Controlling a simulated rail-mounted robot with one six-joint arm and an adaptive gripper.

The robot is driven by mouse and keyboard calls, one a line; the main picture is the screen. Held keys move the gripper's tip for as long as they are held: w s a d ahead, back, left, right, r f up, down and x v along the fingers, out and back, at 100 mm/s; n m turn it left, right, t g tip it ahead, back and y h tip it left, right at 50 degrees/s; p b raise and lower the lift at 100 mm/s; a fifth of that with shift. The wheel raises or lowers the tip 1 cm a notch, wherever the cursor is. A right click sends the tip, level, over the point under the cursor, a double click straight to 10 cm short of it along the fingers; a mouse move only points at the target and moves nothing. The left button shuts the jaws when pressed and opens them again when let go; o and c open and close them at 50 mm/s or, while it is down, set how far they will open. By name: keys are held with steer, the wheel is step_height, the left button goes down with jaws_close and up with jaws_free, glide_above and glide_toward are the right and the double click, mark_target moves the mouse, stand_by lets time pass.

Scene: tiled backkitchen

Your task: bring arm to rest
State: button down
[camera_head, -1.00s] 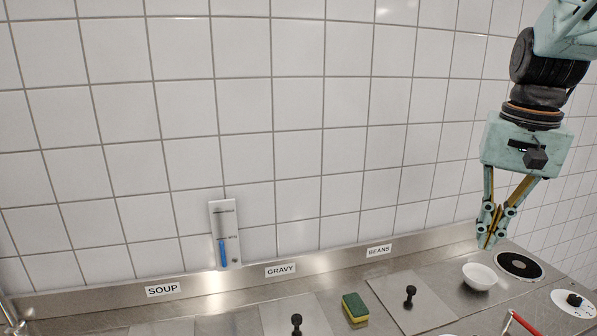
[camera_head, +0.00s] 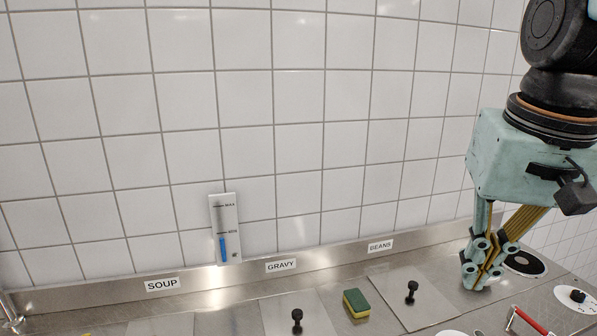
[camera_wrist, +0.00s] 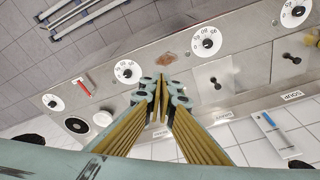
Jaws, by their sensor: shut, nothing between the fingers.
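My gripper (camera_head: 481,272) hangs at the right of the head view, fingers pointing down, over the right part of the steel counter (camera_head: 375,318). Its fingers are shut with nothing between them. In the wrist view my gripper (camera_wrist: 160,90) also shows closed and empty, with the counter below it. The gripper looks apart from the counter. In the head view it hides part of the black round plate (camera_head: 524,262).
A green and yellow sponge (camera_head: 356,303) lies between lids with black knobs (camera_head: 412,291). A red-handled tool (camera_head: 530,321) lies right. A gauge (camera_head: 225,228) stands against the tiled wall.

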steer(key=s+a+f+n+t+b, duration=0.1)
steer(key=s+a+f, duration=0.3)
steer(key=s, duration=0.8)
steer(key=shift+s+a+f+n+b, duration=0.2)
steer(key=shift+a+n+b, duration=0.15)
steer(key=shift+a+n, duration=0.45)
